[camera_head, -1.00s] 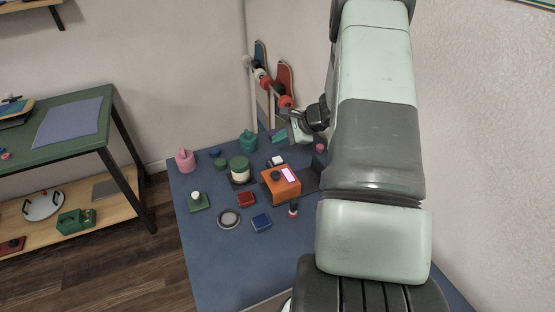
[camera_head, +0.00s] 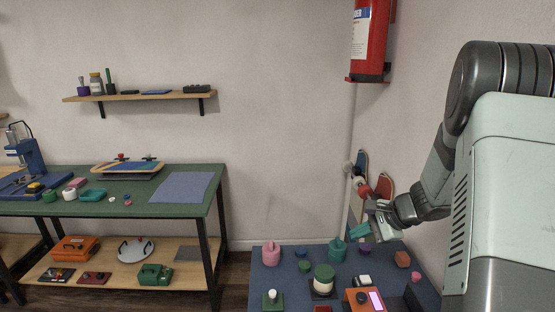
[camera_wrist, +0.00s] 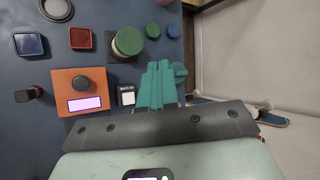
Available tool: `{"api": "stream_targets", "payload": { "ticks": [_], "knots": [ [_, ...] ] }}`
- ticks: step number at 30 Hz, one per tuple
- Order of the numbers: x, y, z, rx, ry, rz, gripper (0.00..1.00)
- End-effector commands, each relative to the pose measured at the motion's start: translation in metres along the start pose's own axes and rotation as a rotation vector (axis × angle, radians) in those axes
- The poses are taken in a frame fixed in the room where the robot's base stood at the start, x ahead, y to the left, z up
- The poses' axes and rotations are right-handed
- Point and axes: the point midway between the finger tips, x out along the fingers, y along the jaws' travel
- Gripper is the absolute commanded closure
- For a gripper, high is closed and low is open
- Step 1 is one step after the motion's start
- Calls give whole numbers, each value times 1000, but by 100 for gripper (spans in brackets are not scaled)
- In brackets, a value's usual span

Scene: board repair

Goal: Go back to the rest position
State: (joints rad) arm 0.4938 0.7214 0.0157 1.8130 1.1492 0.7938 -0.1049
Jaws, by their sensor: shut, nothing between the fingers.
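My gripper (camera_head: 362,230) is at the right in the head view, above the back of the blue table (camera_head: 262,292). Its teal fingers are shut and empty. In the wrist view the fingers (camera_wrist: 158,82) are together with nothing between them. They appear next to a small white-faced block (camera_wrist: 127,95) and an orange box (camera_wrist: 84,90) with a lit screen. My arm fills the right side of the head view and hides part of the table.
On the table stand a pink bottle (camera_head: 271,254), a teal bottle (camera_head: 338,250) and a green-lidded jar (camera_head: 323,279). Skateboards (camera_head: 385,187) lean by the wall behind the gripper. A fire extinguisher (camera_head: 370,40) hangs above. A green workbench (camera_head: 130,205) stands at left.

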Motion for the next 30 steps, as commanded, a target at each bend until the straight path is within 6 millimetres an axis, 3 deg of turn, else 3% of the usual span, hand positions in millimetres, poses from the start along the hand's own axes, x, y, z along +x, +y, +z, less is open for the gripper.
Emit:
{"api": "stream_targets", "payload": {
  "ticks": [1,6,11,15,22,25,30],
  "knots": [
    [-17,-15,31,-93,-3,23,100],
    [-65,-28,120,-379,-6,124,100],
    [-111,-19,195,-640,14,212,100],
    [-151,3,248,-859,52,282,100],
    [-210,57,304,-1193,160,381,100],
    [-229,79,314,-1309,214,413,100],
    [-249,106,313,-1411,302,459,100]
  ]
}}
